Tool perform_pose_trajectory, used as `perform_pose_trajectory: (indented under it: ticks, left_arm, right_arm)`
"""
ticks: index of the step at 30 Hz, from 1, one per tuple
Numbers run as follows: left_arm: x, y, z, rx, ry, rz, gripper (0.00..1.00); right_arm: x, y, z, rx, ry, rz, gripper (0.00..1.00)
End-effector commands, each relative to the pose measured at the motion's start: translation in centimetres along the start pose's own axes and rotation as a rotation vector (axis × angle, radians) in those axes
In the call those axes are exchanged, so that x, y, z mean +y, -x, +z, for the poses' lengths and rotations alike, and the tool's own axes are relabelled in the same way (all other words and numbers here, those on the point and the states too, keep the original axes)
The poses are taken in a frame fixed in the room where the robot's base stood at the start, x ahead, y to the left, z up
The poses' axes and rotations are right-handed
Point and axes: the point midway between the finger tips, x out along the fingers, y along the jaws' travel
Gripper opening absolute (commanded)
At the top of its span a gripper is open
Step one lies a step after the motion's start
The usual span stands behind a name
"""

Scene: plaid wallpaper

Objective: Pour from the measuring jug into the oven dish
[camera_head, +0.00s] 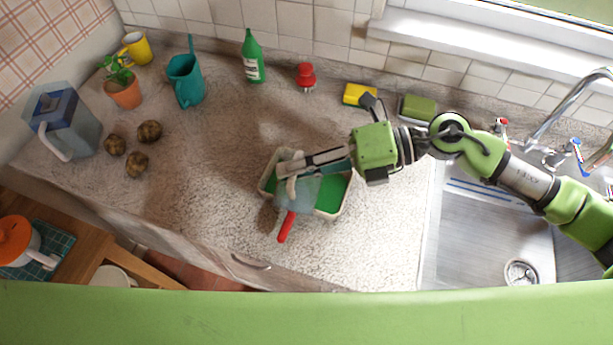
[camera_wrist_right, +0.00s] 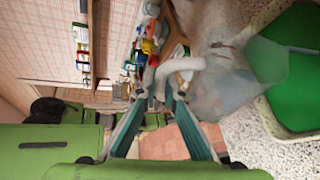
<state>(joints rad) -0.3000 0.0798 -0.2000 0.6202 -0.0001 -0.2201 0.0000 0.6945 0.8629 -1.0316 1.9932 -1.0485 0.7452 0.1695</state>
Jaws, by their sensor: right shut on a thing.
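The measuring jug (camera_head: 296,194) is clear and greyish with a pale handle (camera_wrist_right: 155,72). My right gripper (camera_head: 288,170) is shut on this handle. In the head view the jug overlaps the left part of the oven dish (camera_head: 343,200), which has a cream rim and a green inside. In the right wrist view the see-through jug (camera_wrist_right: 225,82) is beside and partly over the dish (camera_wrist_right: 272,122). Its exact tilt and contents are hard to tell, and no stream is clear. My left gripper is out of view.
A red stick-like thing (camera_head: 286,227) shows at the dish's front left. The sink (camera_head: 490,235) lies right. A green bottle (camera_head: 253,57), red-topped item (camera_head: 305,76) and yellow sponge (camera_head: 359,94) stand behind. Potatoes (camera_head: 137,163) lie left, with free counter between.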

Motion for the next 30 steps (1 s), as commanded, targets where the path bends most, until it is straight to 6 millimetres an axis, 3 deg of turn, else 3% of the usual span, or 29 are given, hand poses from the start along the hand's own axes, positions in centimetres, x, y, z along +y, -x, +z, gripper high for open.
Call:
perform_pose_trajectory:
  ticks: [30]
  left_arm:
    - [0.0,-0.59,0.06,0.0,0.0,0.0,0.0]
  right_arm:
    - [-0.3,0.19,0.7,0.015,-0.072,0.031,0.0]
